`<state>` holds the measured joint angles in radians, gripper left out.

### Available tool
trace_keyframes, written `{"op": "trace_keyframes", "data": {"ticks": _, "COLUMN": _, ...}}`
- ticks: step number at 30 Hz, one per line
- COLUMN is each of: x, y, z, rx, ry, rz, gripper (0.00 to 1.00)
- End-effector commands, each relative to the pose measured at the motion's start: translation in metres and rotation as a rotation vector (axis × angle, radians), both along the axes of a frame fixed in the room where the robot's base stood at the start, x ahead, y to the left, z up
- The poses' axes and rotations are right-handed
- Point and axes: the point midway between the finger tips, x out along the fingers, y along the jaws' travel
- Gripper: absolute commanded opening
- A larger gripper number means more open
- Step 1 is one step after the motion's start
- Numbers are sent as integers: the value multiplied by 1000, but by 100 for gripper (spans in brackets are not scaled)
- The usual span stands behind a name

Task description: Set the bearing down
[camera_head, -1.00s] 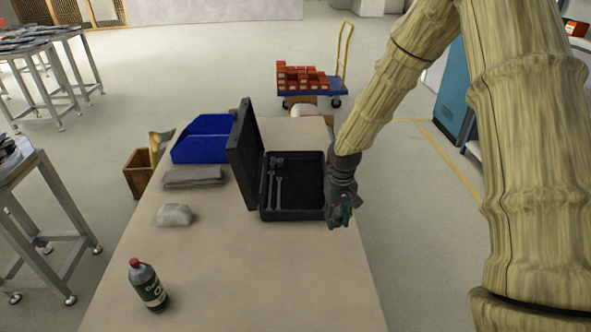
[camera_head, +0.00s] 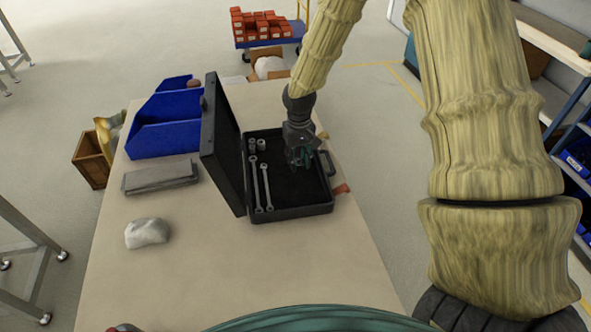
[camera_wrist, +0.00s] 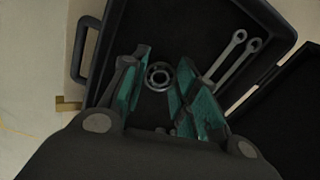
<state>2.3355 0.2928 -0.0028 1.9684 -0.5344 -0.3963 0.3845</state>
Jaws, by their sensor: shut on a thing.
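The bearing (camera_wrist: 158,75) is a small metal ring between the teal-padded fingers of my gripper (camera_wrist: 154,80) in the wrist view. My gripper is shut on it, over the dark floor of the open black case (camera_wrist: 133,28). In the head view my gripper (camera_head: 301,164) points down over the right part of the case (camera_head: 292,213), and the bearing cannot be made out there. I cannot tell whether the bearing touches the case floor. Two wrenches (camera_head: 267,188) and small sockets (camera_head: 261,145) lie in the left part of the case.
The raised case lid (camera_head: 222,150) stands on the left side. On the table (camera_head: 190,270) are a blue bin (camera_head: 165,138), a grey folded cloth or slab (camera_head: 160,177) and a whitish lump (camera_head: 146,233). A reddish piece (camera_head: 341,189) lies right of the case. The front tabletop is mostly clear.

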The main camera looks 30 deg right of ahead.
Motion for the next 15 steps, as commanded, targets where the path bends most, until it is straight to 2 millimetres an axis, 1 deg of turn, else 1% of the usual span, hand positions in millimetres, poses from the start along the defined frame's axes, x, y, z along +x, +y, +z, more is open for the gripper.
{"op": "trace_keyframes", "data": {"ticks": 3, "x": 0, "y": 1, "z": -16, "rx": 0, "ry": 3, "rz": 1, "gripper": 5}}
{"op": "trace_keyframes", "data": {"ticks": 6, "x": 0, "y": 0, "z": -27, "rx": -1, "ry": 2, "rz": 1, "gripper": 5}}
{"op": "trace_keyframes", "data": {"ticks": 9, "x": 0, "y": 0, "z": -35, "rx": 0, "ry": 1, "rz": 0, "gripper": 5}}
{"op": "trace_keyframes", "data": {"ticks": 15, "x": -1, "y": -2, "z": -43, "rx": 0, "ry": 1, "rz": -2, "gripper": 5}}
